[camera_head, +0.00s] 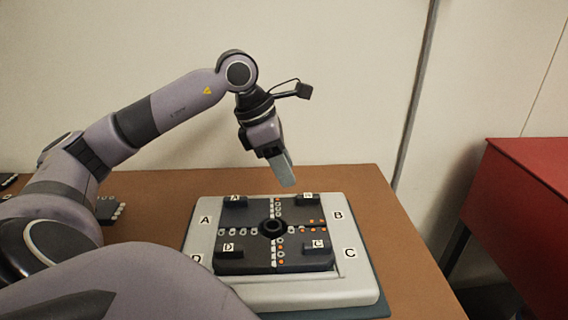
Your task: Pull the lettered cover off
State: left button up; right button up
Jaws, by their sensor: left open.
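The lettered cover (250,247) is a dark, nearly square plate with a round black hub (272,228) at its middle. It has black blocks marked A, B, C and D near its corners and rows of small white and orange pieces in a cross. It sits on a light grey base (300,293) that also carries letters. My left gripper (289,180) is open and empty above the back edge of the cover, pointing down and apart from it. My right gripper is not in view.
The base stands on a dark mat on a brown table (404,260). A small dark block with light pieces (110,210) lies at the left. A red cabinet (530,210) stands at the right. The table right of the base is clear.

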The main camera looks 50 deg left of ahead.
aim_at(299, 195)
pick_arm(q)
jog(key=x, duration=0.6)
jog(key=shift+w+d+f, duration=0.1)
jog(key=shift+d+f, duration=0.1)
grip_shut()
jog(key=shift+r, duration=0.1)
dwell(1.7)
